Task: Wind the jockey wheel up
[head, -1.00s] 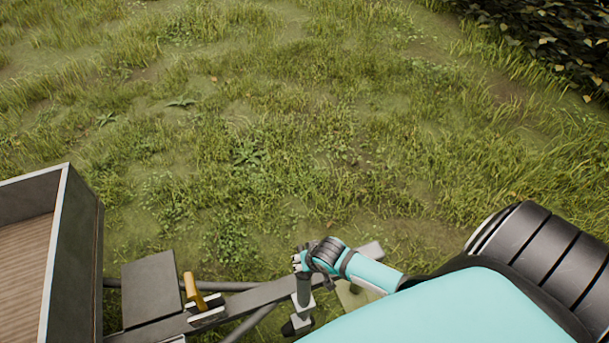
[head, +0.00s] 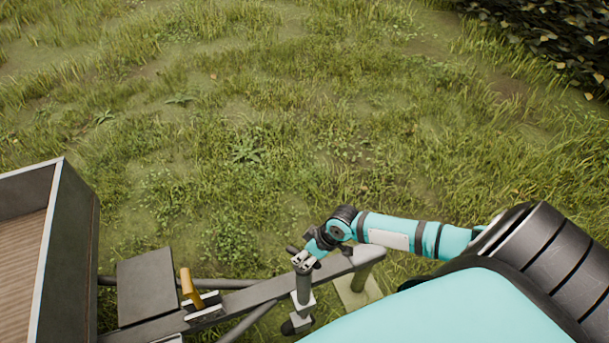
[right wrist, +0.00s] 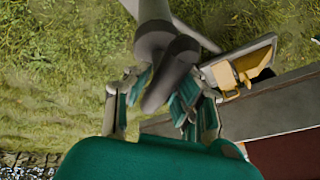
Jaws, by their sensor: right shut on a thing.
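The jockey wheel (head: 297,325) stands beside the trailer's grey drawbar (head: 245,299), its upright tube (head: 303,290) rising through a clamp. My right gripper (head: 305,262) is at the top of this tube. In the right wrist view, the dark grey crank handle (right wrist: 172,80) lies between the fingers of my right gripper (right wrist: 160,92), which is shut on it. In the head view the gripper and wrist hide most of the crank. The foot of the wheel is partly cut off by my body. My left gripper is not in view.
The trailer box (head: 75,240) is at the left. A yellow-handled lever (head: 188,284) and a flat dark plate (head: 146,285) are on the drawbar. A pale post on a block (head: 358,290) stands near the drawbar's end. Open grass lies beyond; a hedge (head: 560,35) is at top right.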

